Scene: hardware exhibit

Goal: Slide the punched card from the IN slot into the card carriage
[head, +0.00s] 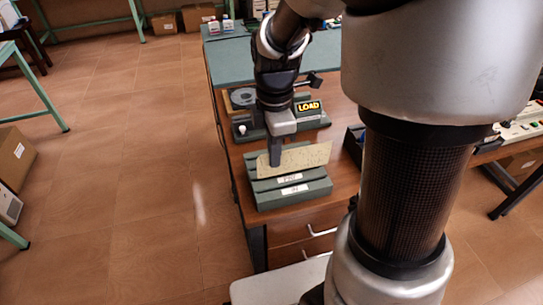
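The punched card (308,157) is a cream sheet standing on edge at the green slotted rack (262,201). My gripper (275,161) points down at the card's left part, its fingers seen nearly edge-on and shut on it. The card is slightly tilted against the rack, its right end higher. I cannot tell whether its lower edge is clear of the slots. The rack has two white labels; the front one seems to read IN. Behind it is a green machine (312,122) with a lit LOAD sign (308,107). The card carriage is not clearly visible, partly hidden by my arm.
The rack and machine stand on a brown wooden desk (236,165) with drawers. A dark open tray (354,143) is right of the rack. My arm covers much of the right side. Cardboard boxes (15,155) and green table frames are at the left; the tiled floor between is clear.

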